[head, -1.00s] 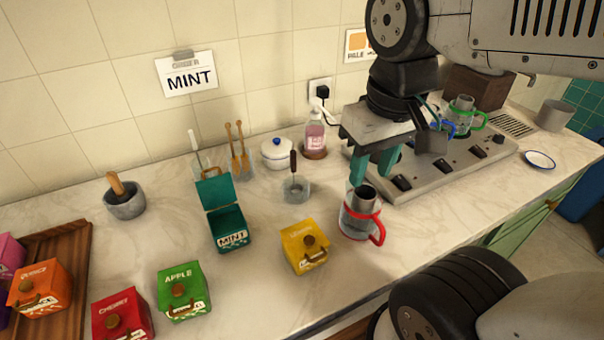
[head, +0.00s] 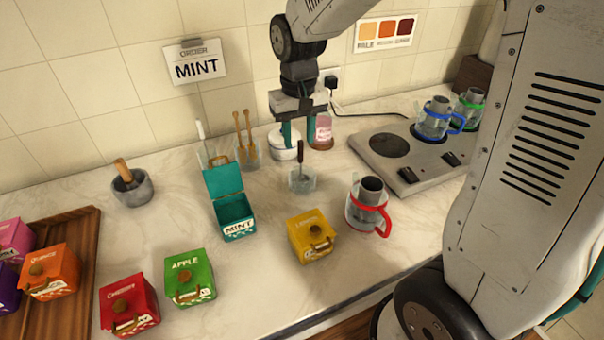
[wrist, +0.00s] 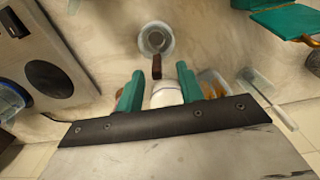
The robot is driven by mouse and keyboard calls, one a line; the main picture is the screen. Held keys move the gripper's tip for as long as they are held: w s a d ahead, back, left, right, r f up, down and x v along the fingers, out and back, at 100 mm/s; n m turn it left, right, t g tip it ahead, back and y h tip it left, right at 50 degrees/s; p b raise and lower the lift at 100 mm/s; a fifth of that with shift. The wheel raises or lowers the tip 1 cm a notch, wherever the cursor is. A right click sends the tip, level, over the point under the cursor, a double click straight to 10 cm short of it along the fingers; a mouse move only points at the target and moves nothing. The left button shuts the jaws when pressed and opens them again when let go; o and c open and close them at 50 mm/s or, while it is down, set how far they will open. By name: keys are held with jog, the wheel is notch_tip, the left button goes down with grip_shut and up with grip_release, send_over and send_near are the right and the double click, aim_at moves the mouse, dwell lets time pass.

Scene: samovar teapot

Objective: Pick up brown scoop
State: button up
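The brown scoop (head: 300,152) stands upright in a small clear glass (head: 302,184), its dark brown handle pointing up. In the wrist view its handle (wrist: 156,66) shows ahead of the gap between my fingertips, above the round glass (wrist: 156,40). My gripper (head: 299,145) is open, its teal fingers pointing down, just above and behind the scoop in the head view. In the wrist view my gripper (wrist: 159,74) has nothing between its fingers that I can see held. Whether the handle top is between the fingertips or just beyond them I cannot tell.
A white lidded pot (head: 283,141) and a pink bottle (head: 323,133) stand close behind. A holder with wooden spoons (head: 246,150), the open mint box (head: 235,217), a yellow box (head: 312,236) and a red-handled mug (head: 367,205) surround the glass. A stove (head: 385,150) is to the right.

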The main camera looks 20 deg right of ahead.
aim_at(301, 163)
jog(key=f, duration=0.7)
jog(key=shift+d, duration=0.25)
grip_shut()
